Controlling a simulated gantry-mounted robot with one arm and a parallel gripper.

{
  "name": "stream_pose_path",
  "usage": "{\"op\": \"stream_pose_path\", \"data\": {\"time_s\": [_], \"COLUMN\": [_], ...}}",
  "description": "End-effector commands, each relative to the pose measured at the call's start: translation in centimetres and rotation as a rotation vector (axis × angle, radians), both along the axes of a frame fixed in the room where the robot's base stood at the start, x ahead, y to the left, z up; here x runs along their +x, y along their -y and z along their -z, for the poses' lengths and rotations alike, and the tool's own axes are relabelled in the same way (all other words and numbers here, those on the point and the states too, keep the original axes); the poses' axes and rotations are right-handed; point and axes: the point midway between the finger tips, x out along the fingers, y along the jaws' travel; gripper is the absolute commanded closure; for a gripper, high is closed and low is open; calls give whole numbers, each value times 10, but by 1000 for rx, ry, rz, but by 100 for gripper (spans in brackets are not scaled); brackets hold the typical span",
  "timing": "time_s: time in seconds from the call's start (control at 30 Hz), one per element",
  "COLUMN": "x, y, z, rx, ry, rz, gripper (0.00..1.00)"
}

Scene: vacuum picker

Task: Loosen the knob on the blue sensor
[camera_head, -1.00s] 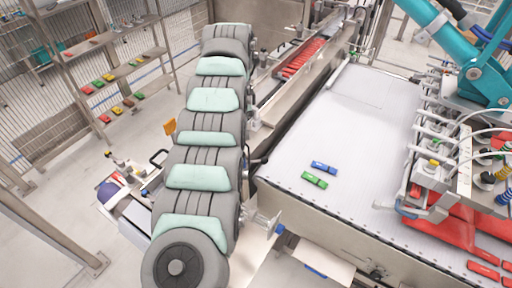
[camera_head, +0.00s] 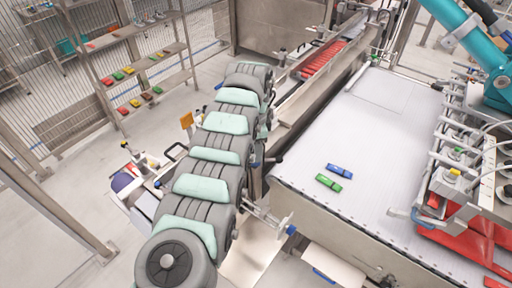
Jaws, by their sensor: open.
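A small blue-tipped part (camera_head: 291,230) sits on a metal bracket beside the conveyor's front left corner, right of my arm. It may be the blue sensor, but it is too small to be sure, and I cannot make out its knob. My grey and mint arm runs from the bottom of the view up to the middle. My gripper does not show; it is hidden behind or beyond my arm links.
The white conveyor (camera_head: 365,125) carries a blue block (camera_head: 339,170) and a green block (camera_head: 328,183). A teal robot arm (camera_head: 465,35) and a vacuum picking head (camera_head: 465,165) stand at right, above red parts (camera_head: 465,240). A shelf (camera_head: 145,75) with coloured blocks is at back left.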

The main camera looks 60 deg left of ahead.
Motion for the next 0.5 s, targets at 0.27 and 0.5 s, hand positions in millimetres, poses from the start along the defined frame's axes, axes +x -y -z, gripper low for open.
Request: {"op": "stream_pose_path", "data": {"time_s": [0.27, 0.5], "x": [0, 0], "y": [0, 0], "z": [-1, -1], "rx": [1, 1], "ry": [1, 1], "rz": [0, 0], "gripper": [64, 83]}}
